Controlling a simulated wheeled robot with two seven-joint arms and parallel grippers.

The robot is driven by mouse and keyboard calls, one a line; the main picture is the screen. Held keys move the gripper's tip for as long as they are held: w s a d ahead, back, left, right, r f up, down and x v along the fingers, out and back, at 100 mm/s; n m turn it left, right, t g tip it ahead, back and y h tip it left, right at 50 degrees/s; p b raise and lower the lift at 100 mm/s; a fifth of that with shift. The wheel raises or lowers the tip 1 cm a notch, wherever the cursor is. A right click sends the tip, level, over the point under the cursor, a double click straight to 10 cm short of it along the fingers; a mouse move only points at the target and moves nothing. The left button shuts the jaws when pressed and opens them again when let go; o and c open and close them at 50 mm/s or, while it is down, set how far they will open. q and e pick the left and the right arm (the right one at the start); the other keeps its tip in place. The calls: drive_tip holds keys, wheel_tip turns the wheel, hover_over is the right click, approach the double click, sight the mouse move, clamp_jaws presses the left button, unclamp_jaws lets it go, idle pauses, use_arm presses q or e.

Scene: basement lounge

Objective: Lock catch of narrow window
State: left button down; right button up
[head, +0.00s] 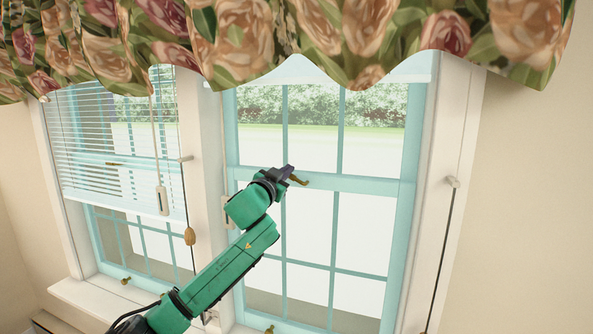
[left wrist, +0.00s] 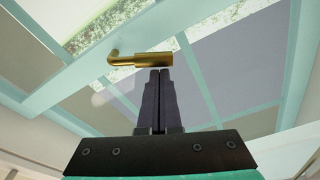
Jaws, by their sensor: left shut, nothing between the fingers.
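The narrow window (head: 312,184) is the right one in the head view, with a pale teal frame and panes. Its brass catch (head: 299,181) sits on the middle rail, partly hidden by my gripper. In the left wrist view the catch (left wrist: 140,60) shows as a brass bar with a bent end at its left. My left gripper (head: 289,172) is at the catch in the head view. In the left wrist view its fingers (left wrist: 157,72) are shut and empty, with their tips just below the right part of the catch. Whether they touch it I cannot tell. My right gripper is out of view.
A second window with white blinds (head: 118,140) stands at the left, with a cord and wooden pull (head: 190,236) beside it. A floral valance (head: 300,40) hangs across the top. Brass fittings (head: 270,329) sit low on the sashes. A plain wall is at the right.

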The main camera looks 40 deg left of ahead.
use_arm(q)
drive_tip(key=s+d+r+n+b, duration=0.1)
drive_tip(key=s+d+n+b, duration=0.1)
drive_tip(key=s, duration=0.6)
drive_tip(key=shift+s+d+n+y+b, duration=0.15)
drive_tip(key=shift+d+n+y+b, duration=0.15)
drive_tip(key=shift+n+b, duration=0.55)
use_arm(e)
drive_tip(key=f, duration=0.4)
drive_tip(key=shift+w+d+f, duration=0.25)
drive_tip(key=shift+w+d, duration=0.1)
use_arm(q)
drive_tip(key=shift+a, duration=0.15)
